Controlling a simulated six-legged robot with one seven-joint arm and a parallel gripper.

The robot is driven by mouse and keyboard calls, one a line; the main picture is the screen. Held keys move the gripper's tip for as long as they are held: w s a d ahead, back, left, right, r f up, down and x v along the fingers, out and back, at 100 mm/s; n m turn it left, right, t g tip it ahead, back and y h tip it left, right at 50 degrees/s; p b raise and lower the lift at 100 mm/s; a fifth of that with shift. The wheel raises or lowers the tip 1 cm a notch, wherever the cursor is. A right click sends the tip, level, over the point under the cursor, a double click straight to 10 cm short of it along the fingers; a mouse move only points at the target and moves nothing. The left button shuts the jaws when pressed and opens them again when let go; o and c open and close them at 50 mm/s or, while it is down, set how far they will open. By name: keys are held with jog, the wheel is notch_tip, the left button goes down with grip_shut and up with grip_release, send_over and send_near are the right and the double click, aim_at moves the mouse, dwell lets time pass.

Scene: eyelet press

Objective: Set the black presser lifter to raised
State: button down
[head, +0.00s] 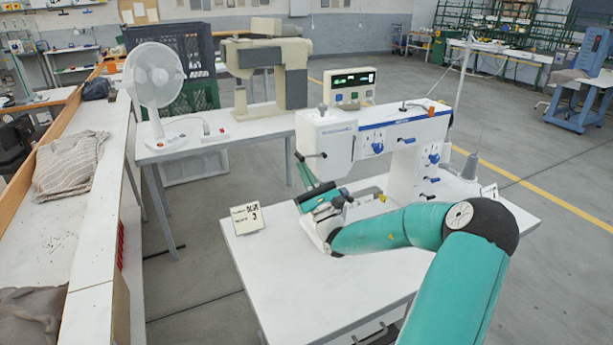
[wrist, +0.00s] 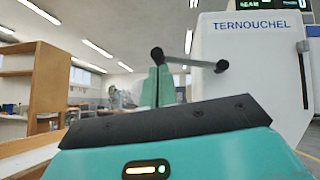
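The black presser lifter (head: 311,156) sticks out to the left from the white head of the eyelet press (head: 328,139). In the wrist view, the lifter (wrist: 190,61) is a dark bar with a round knob at its left end and a pivot at the machine's side. It lies near level, the knob slightly higher. My gripper (head: 303,162) is just below the knob in the head view. In the wrist view, its green fingers (wrist: 158,68) stand close together, tips just under the knob. I cannot tell whether they touch it.
The press stands on a white table (head: 270,285) with a card (head: 247,218) at its left. Blue-knobbed controls (head: 378,148) sit on the press's side. A second table (head: 195,138) behind holds a fan (head: 155,80) and another machine (head: 270,65). A long bench (head: 90,225) runs along the left.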

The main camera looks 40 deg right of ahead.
jog(key=shift+a+r, duration=0.2)
jog(key=shift+r, duration=0.35)
jog(key=shift+w+r, duration=0.1)
jog(key=shift+r, duration=0.05)
